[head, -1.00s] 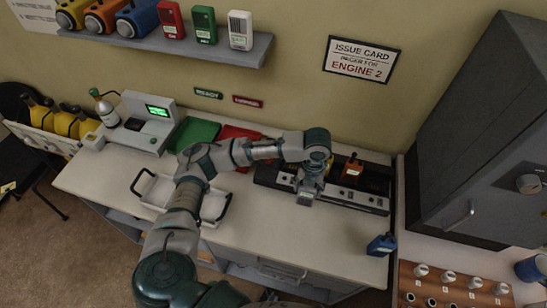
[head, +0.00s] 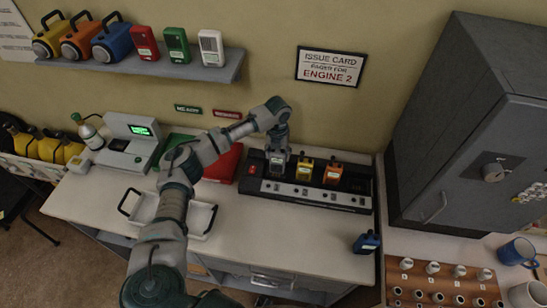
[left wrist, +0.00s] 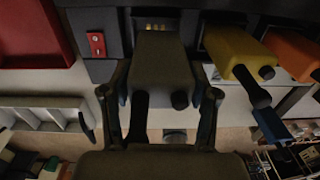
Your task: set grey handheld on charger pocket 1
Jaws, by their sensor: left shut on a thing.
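My left gripper (head: 277,160) is shut on the grey handheld (head: 277,169) at the left end of the black charger (head: 316,196). In the left wrist view the grey handheld (left wrist: 160,70) sits between the two fingers of my left gripper (left wrist: 160,104), its top end towards the camera. Its far end is at a pocket with metal contacts showing beyond it. I cannot tell whether it is fully seated. A yellow handheld (head: 304,167) and an orange handheld (head: 333,173) stand in the pockets to the right. My right gripper is not in view.
A blue handheld (head: 367,243) stands on the counter in front of the charger's right end. A red tray (head: 224,164) lies left of the charger, and a white tray (head: 200,217) lies nearer. A grey cabinet (head: 450,130) stands at right.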

